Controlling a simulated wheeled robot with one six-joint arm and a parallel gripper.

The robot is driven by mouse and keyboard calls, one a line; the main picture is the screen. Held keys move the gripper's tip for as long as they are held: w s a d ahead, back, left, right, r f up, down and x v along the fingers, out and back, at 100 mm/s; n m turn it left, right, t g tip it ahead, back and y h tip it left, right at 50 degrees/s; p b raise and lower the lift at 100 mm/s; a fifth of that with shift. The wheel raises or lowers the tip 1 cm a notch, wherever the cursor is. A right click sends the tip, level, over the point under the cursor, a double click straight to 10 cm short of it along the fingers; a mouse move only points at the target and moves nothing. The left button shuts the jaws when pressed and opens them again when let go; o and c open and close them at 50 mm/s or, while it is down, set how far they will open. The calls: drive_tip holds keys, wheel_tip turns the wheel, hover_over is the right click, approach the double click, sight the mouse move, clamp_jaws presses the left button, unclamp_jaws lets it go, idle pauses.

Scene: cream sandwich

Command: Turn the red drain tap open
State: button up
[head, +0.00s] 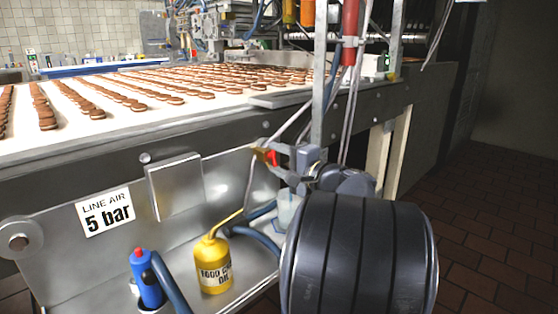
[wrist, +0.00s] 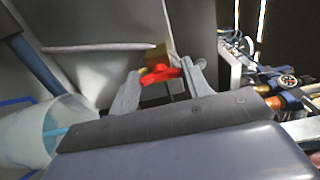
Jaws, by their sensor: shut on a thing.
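The red drain tap (wrist: 158,73) sits on a brass body (wrist: 157,55) in front of the machine's metal side in the wrist view. It also shows small and partly hidden in the head view, with its red part (head: 271,157) beside my gripper. My gripper (wrist: 160,80) has its two grey fingers on either side of the red handle and is shut on it. In the head view my gripper (head: 283,155) reaches left to the tap, and my dark arm hides much of what lies behind it.
A clear cup (wrist: 40,130) stands left of my gripper; in the head view the cup (head: 288,207) is below the tap. A yellow oil can (head: 214,262) and a blue bottle (head: 148,280) stand lower left. Rows of sandwich cookies (head: 175,99) lie on the belt above.

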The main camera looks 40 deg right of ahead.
drive_tip(key=o, duration=1)
drive_tip(key=shift+s, duration=0.1)
drive_tip(key=s+p, duration=0.1)
drive_tip(key=s, duration=0.2)
drive_tip(key=s+p, duration=0.1)
drive_tip(key=s, duration=0.3)
drive_tip(key=s+p, duration=0.1)
drive_tip(key=s, duration=0.2)
drive_tip(key=shift+s+d, duration=0.3)
drive_tip(key=shift+d, duration=0.1)
drive_tip(key=shift+w, duration=0.1)
drive_tip(key=w+b, duration=0.1)
drive_tip(key=w, duration=0.2)
drive_tip(key=w+b, duration=0.1)
drive_tip(key=w, duration=0.3)
drive_tip(key=w+a+b, duration=0.1)
drive_tip(key=w, duration=0.2)
drive_tip(key=shift+w, duration=0.3)
drive_tip(key=shift+d, duration=0.1)
